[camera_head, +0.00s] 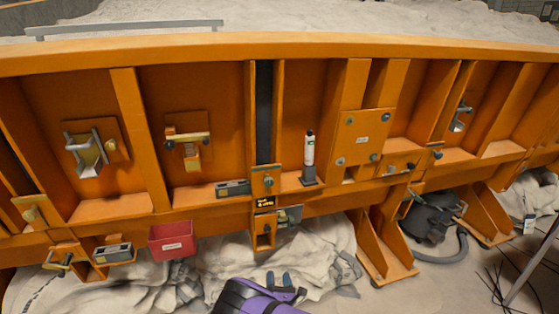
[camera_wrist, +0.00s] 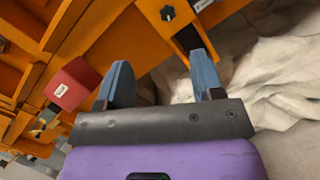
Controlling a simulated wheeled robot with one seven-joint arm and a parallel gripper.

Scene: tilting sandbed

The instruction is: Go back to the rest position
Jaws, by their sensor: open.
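My gripper (camera_head: 279,281) shows at the bottom middle of the head view, below the orange sandbed wall (camera_head: 205,87). Its purple body and blue fingers are in view. In the wrist view the two blue fingers of my gripper (camera_wrist: 160,82) stand well apart with nothing between them. The fingers point towards the lower part of the orange wall (camera_wrist: 125,45) and touch nothing that I can see.
A red bin (camera_head: 172,241) hangs low on the wall, left of my gripper; it also shows in the wrist view (camera_wrist: 72,84). A white-and-dark cylinder (camera_head: 309,155) stands on a ledge. Crumpled pale sheeting (camera_head: 215,275) lies below. A black vacuum-like machine (camera_head: 432,215) sits right.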

